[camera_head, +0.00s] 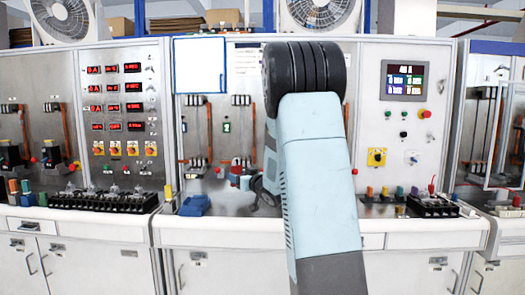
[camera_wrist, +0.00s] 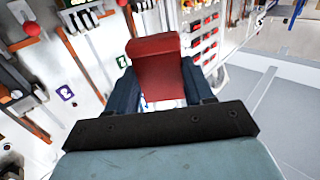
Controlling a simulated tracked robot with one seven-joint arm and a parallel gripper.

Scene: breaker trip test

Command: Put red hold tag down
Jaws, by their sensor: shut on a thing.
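The red hold tag (camera_wrist: 155,62) is a red block in the wrist view, between the two dark fingers of my gripper (camera_wrist: 160,82). My gripper is shut on it, and its upper part stands out beyond the fingertips. In the head view my arm covers most of the gripper, which is low in front of the middle panel, just above the counter (camera_head: 232,210). I cannot tell in the head view whether the tag touches anything.
A blue block (camera_head: 195,205) lies on the counter left of my gripper. A row of black terminals (camera_head: 110,199) stands further left, and coloured plugs (camera_head: 385,191) stand to the right. The panel with copper-coloured bars (camera_head: 183,135) rises behind. Bare counter shows in front.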

